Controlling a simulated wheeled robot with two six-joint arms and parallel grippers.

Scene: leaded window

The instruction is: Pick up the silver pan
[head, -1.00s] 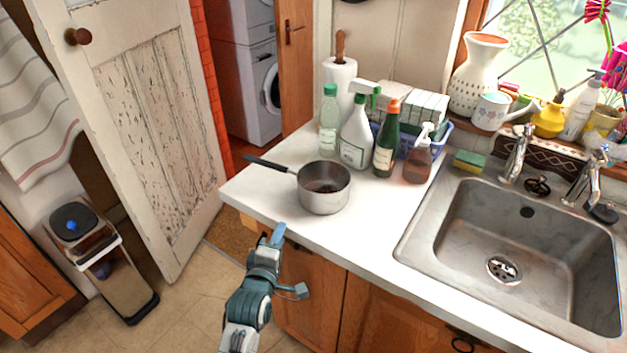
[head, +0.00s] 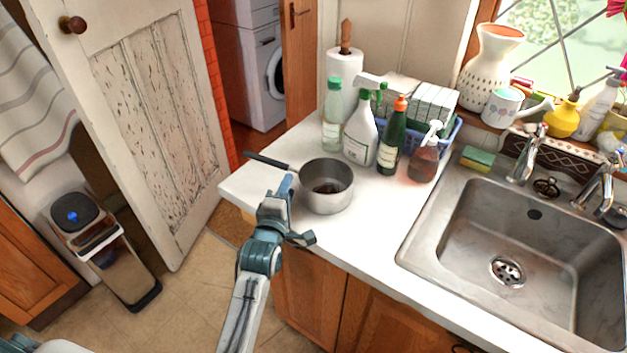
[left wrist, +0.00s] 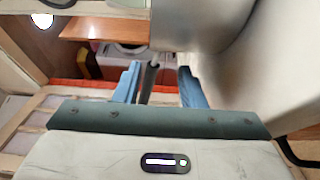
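The silver pan (head: 328,198) stands upright on the white worktop near its left corner. Its dark handle (head: 268,160) points left and back, toward the worktop's left edge. My left gripper (head: 284,188) is at the worktop's front edge, just left of the pan body and in front of the handle. In the left wrist view its two blue fingers (left wrist: 159,86) are spread apart. The dark handle (left wrist: 148,78) shows between them, farther out, with no visible grip on it. The pan's grey side (left wrist: 205,25) fills the upper right there. My right gripper is not in view.
Several bottles, among them a green bottle (head: 392,140) and a white spray bottle (head: 360,138), stand behind the pan. A steel sink (head: 455,230) lies to the right. The worktop (head: 375,225) between pan and sink is clear. An open door (head: 150,110) stands left.

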